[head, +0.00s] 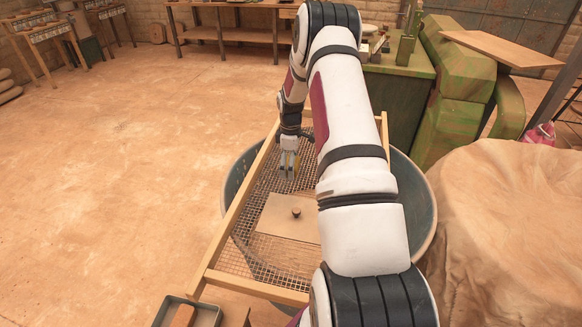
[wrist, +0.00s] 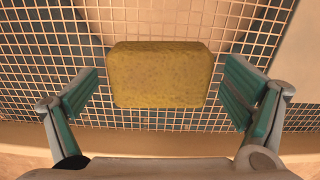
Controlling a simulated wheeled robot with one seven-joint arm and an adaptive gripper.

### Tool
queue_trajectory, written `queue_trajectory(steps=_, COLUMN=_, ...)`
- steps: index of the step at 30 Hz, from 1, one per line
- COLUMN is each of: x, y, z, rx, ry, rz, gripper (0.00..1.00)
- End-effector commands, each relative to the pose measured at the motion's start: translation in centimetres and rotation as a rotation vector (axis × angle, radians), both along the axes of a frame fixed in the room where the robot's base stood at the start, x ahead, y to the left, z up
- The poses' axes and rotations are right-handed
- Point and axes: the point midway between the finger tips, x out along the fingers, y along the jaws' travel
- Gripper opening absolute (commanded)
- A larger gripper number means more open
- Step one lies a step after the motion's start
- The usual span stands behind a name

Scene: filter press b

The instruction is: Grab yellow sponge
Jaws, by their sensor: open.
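The yellow sponge (wrist: 160,75) lies on the wire mesh screen (wrist: 30,105) in the wrist view, a flat rounded block. My gripper (wrist: 165,97) is open, with one teal-padded finger to the left of the sponge and one to the right. There are gaps between the sponge and both fingers. In the head view my gripper (head: 288,168) points down over the far part of the mesh. Only a small bit of yellow shows there by the fingers, and my arm hides part of the screen.
The mesh has a wooden frame (head: 238,208) and rests across a large round tub (head: 424,205). A cloth-covered mound (head: 500,225) stands right, a green machine (head: 455,95) behind. The left floor is clear.

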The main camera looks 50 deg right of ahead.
Motion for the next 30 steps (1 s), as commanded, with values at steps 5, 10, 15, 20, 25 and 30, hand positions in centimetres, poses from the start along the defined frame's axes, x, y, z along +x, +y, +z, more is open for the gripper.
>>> queue_trajectory(steps=5, x=0.0, y=0.0, z=0.0, rx=0.000, ry=0.000, rz=0.000, gripper=0.94)
queue_trajectory(steps=10, x=0.0, y=0.0, z=0.0, rx=0.000, ry=0.000, rz=0.000, gripper=0.62)
queue_trajectory(steps=15, x=0.0, y=0.0, z=0.0, rx=0.000, ry=0.000, rz=0.000, gripper=0.49)
queue_trajectory(steps=20, x=0.0, y=0.0, z=0.0, rx=0.000, ry=0.000, rz=0.000, gripper=0.49)
queue_trajectory(steps=25, x=0.1, y=-0.1, z=0.9, rx=-0.002, ry=-0.001, rz=0.000, gripper=0.49)
queue_trajectory(steps=30, x=0.1, y=-0.1, z=3.8, rx=-0.003, ry=-0.002, rz=0.000, gripper=0.49)
